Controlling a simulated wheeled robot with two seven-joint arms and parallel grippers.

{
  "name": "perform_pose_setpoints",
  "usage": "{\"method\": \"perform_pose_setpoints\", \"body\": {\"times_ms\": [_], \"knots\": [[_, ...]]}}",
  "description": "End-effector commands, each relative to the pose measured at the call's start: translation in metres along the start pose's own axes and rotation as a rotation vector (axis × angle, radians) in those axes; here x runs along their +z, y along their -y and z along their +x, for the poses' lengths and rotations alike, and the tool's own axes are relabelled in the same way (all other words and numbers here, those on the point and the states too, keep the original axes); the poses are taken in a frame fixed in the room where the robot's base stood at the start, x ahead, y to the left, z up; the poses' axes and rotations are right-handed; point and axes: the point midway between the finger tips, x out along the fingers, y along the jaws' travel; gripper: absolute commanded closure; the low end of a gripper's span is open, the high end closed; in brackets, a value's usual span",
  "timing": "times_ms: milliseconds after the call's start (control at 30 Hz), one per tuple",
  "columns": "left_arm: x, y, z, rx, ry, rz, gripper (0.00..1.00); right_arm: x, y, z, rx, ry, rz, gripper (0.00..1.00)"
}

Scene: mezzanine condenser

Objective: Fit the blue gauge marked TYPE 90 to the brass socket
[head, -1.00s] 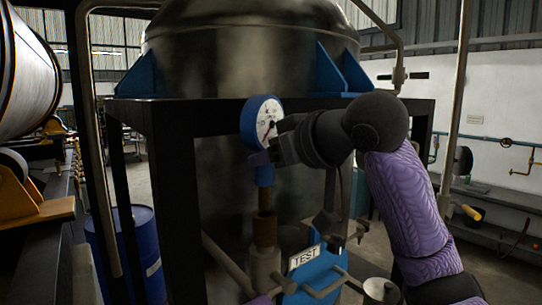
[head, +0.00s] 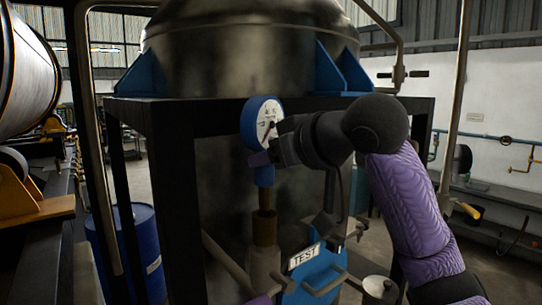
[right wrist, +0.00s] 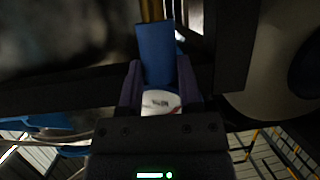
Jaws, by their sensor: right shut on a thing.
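The blue gauge (head: 262,122) has a white dial and is upright in the head view. My right gripper (head: 262,158) is shut on it from the right side. In the right wrist view the gauge's blue body (right wrist: 158,55) lies between the two fingers (right wrist: 160,85); its TYPE marking is too small to read. The brass socket (head: 264,228) stands upright directly below the gauge stem, on a grey pipe fitting. The stem's lower end is at the socket's top; I cannot tell whether it is seated. My left gripper is not clearly in view.
A blue TEST unit (head: 318,270) with a white label stands right of the socket. A black frame (head: 180,200) and the large dark vessel (head: 250,55) are close behind. A blue drum (head: 145,250) stands at left.

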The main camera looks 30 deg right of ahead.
Motion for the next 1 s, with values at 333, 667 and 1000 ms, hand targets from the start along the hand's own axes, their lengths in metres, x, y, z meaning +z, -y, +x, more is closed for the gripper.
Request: {"method": "perform_pose_setpoints", "body": {"times_ms": [333,667,1000], "knots": [[0.001,0.000,0.006,0.000,0.000,0.000,0.41,0.006,0.000,0.002,0.000,-0.002,0.000,1.00],[0.001,0.000,0.012,0.000,0.000,0.000,0.41,0.013,0.000,0.005,0.000,-0.002,0.000,1.00],[0.002,0.000,0.019,0.000,0.001,0.000,0.41,0.021,0.000,0.008,0.000,-0.002,0.000,1.00]]}}
